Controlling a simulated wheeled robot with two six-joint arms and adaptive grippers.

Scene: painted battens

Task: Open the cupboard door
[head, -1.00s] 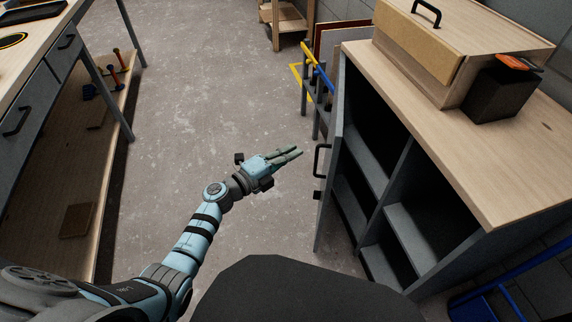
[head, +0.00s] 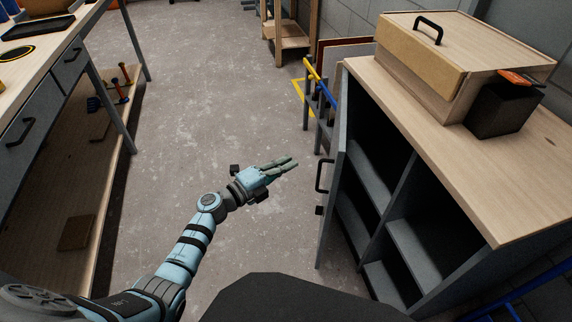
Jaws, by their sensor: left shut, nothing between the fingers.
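The grey cupboard (head: 408,160) stands at the right under a pale wooden top. Its door (head: 332,200) stands open at the left side of the cupboard, seen nearly edge-on, with a black bar handle (head: 322,176) on its outer face. Dark shelves show inside the cupboard. My left gripper (head: 292,163) is to the left of the handle, apart from it, with its fingers pointing right. It is shut and empty. My right gripper is not in view.
A wooden box (head: 420,70) with a black handle and a black holder (head: 500,108) stand on the cupboard top. A workbench (head: 62,110) with drawers is at the left. A rack with blue and yellow bars (head: 318,90) stands behind the door. The floor between is clear.

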